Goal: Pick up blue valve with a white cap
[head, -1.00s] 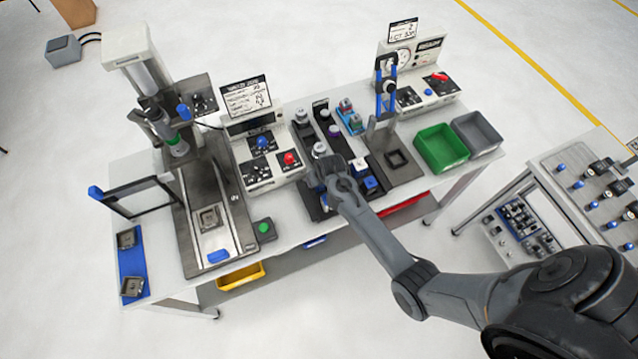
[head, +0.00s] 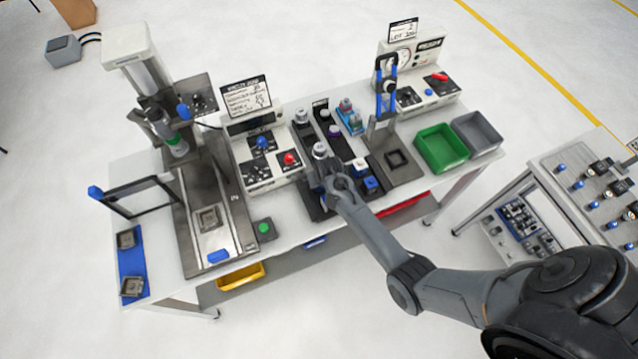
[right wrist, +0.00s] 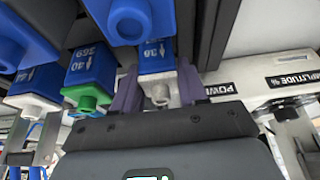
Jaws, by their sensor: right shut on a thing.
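In the right wrist view, a blue valve with a white cap (right wrist: 156,58) sits between the two purple-grey fingers of my right gripper (right wrist: 157,92). The fingers are shut on it, and its white end points toward the palm. In the head view my right gripper (head: 329,177) is low over the dark racks at the middle of the table and hides the valve. I cannot tell whether the valve is clear of its rack. My left gripper is not in view.
A blue valve with a green cap (right wrist: 90,78) and another blue-and-white one (right wrist: 35,86) are close beside the gripper. A control box with a red button (head: 290,158) stands left of it. A green bin (head: 441,147) and grey bin (head: 477,133) stand right.

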